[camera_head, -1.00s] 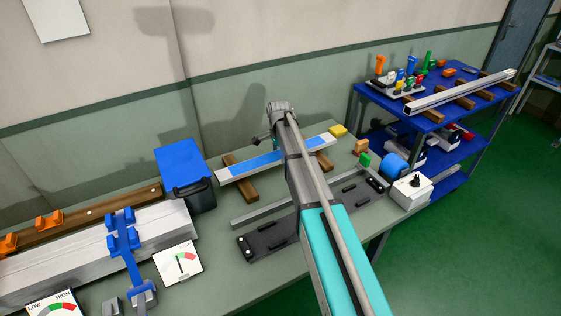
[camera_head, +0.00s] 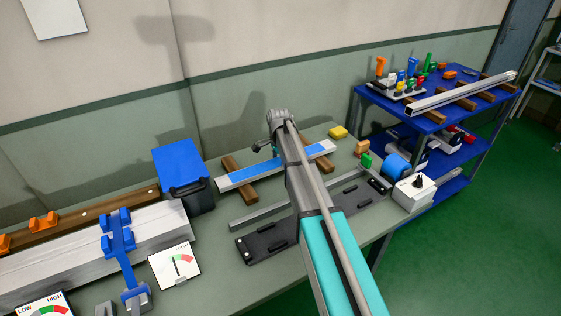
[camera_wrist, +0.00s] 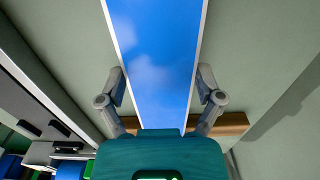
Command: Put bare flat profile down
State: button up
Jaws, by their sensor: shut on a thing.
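The flat profile (camera_head: 238,178) is a long pale bar with a blue top face. In the head view it lies across two wooden blocks, the left one (camera_head: 249,194) and the right one (camera_head: 326,164), and looks to be at their height; whether it bears on them I cannot tell. In the wrist view the profile (camera_wrist: 155,40) runs away between my fingers. My gripper (camera_wrist: 161,76) is shut on its two long edges. A wooden block (camera_wrist: 234,121) crosses beneath it.
A dark fixture with a grey bar (camera_head: 265,243) lies in front of the blocks. A blue-lidded bin (camera_head: 182,170) stands close to the profile's left end. A yellow block (camera_head: 338,132) lies beyond the right end. A blue shelf cart (camera_head: 440,115) stands at right.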

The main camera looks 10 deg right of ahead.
aim_at(279, 162)
jog(key=shift+f, duration=0.25)
jog(key=o, duration=1.1)
jog(key=shift+r, duration=0.1)
jog(key=shift+c, duration=0.2)
jog(key=shift+r, duration=0.1)
notch_tip(279, 162, up, 13)
jog(key=p, duration=1.2)
jog(key=shift+f+p, duration=0.2)
jog(key=shift+p, duration=0.15)
jog(key=shift+s, duration=0.15)
jog(key=s+n, duration=1.4)
jog(key=s, duration=1.5)
jog(key=shift+d, duration=0.2)
